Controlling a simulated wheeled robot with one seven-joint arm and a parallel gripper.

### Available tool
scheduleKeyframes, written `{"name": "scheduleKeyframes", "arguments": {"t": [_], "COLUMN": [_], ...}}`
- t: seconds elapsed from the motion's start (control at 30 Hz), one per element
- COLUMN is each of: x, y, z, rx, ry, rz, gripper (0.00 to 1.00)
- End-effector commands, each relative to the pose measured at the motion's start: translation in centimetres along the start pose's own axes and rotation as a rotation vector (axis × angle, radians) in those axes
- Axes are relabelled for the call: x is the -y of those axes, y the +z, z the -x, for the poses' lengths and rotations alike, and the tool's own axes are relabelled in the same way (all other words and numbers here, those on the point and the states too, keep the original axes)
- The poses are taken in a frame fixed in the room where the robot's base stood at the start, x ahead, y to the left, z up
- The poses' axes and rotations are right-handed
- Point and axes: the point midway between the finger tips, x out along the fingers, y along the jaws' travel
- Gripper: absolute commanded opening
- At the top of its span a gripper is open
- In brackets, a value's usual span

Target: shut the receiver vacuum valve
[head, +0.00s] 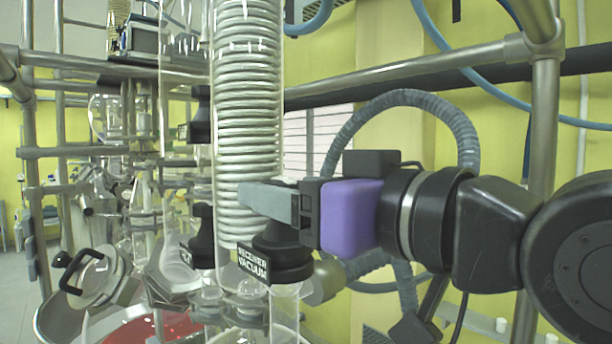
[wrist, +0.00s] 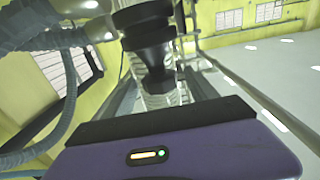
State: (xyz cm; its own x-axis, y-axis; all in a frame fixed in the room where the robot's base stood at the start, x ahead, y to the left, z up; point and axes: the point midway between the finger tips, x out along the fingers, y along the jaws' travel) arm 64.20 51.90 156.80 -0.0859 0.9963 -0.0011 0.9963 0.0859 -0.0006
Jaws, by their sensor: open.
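The receiver vacuum valve (head: 283,262) has a black knob with a label reading "RECEIVER VACUUM", on clear glass tubing in front of the coiled glass column. My gripper (head: 252,198) comes in from the right with its grey fingers level, over the top of this knob in the head view. The gripper is open and holds nothing that I can see. The fingers overlap the knob's upper part in the picture, and I cannot tell whether they touch it. In the wrist view, a black knob (wrist: 152,58) on clear glass stands just beyond my purple gripper body.
A second black valve knob (head: 203,238) stands just left of the labelled one. The coiled glass column (head: 247,110) rises close behind my fingers. Metal frame pipes (head: 545,130) and a ribbed grey hose (head: 400,100) surround the arm. A red-based vessel (head: 150,328) is at lower left.

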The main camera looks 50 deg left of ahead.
Motion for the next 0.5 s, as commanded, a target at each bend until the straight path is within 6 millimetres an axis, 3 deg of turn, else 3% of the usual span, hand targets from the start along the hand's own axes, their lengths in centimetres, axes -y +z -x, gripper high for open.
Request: {"name": "scheduleKeyframes", "arguments": {"t": [0.17,0.43,0.5], "x": [0.01,0.0,0.0], "y": [-0.06,0.04,0.03], "z": [-1.35,-1.53,-1.52], "rx": [0.0,-0.001,-0.001], "ry": [0.0,0.001,0.001], "rz": [-0.001,0.0,0.0], "gripper": [0.67,0.67,0.57]}}
